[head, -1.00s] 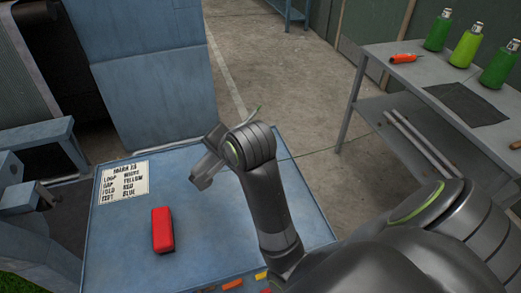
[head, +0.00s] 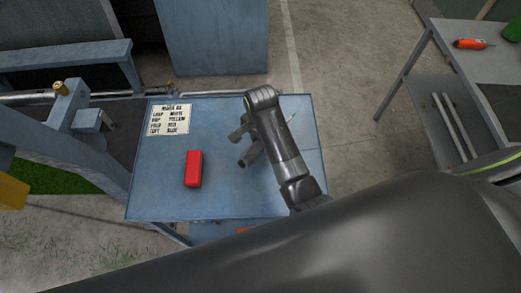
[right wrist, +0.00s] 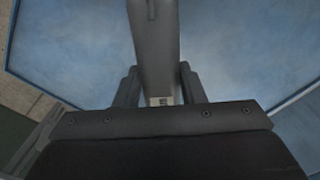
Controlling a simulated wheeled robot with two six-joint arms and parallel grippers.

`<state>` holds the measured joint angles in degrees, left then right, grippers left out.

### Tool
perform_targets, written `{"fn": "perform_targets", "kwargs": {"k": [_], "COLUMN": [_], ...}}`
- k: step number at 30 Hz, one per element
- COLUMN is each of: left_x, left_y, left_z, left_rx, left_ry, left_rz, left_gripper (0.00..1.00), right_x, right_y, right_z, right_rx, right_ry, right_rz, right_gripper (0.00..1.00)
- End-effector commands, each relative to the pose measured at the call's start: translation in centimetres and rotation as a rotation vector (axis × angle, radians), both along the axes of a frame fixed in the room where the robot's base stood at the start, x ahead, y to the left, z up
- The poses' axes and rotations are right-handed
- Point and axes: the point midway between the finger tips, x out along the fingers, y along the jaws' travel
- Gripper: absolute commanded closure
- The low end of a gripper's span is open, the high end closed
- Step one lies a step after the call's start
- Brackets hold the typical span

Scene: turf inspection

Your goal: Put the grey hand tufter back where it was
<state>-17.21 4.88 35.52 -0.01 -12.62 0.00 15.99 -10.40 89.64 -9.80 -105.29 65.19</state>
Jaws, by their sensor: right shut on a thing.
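My right gripper (head: 246,141) is over the blue table (head: 222,203), right of the red box. It is shut on the grey hand tufter (head: 252,154), whose thin needle end shows to the right of the wrist. In the right wrist view the tufter's grey body (right wrist: 153,45) runs up between the two fingers (right wrist: 160,88), with blue tabletop beyond it. I cannot tell whether the tufter touches the table. The wrist hides its middle in the head view. My left gripper is out of view.
A red box (head: 194,168) and a printed sign (head: 170,120) lie on the blue table; the sign pairs words with colours. A grey side table (head: 497,62) at right bears an orange-handled tool (head: 473,44). A blue-grey frame (head: 70,130) stands at left. The table's front middle looks clear.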

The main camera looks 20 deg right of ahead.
Motion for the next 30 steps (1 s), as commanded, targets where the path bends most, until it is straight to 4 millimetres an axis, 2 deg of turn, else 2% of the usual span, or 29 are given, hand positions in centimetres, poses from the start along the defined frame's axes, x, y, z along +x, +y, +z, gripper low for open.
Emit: {"fn": "perform_targets", "kwargs": {"k": [6,15,28,29,30], "left_x": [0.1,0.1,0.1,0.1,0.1], "left_y": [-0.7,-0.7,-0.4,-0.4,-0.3], "left_z": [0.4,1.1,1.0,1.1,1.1], "left_rx": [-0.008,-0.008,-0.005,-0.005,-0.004], "left_ry": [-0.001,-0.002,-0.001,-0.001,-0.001], "left_rz": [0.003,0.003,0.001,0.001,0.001], "left_gripper": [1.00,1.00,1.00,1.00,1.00], "right_x": [0.0,0.1,0.1,0.0,0.0], "right_y": [0.0,0.0,0.0,0.0,0.0], "right_z": [-1.8,-5.1,-5.8,-5.8,-5.8], "right_rx": [0.000,0.000,0.001,0.000,0.000], "right_ry": [-0.001,-0.002,-0.003,-0.002,-0.002], "right_rz": [0.000,0.000,0.000,-0.001,-0.001], "right_gripper": [0.95,0.95,0.95,0.60,0.55]}}
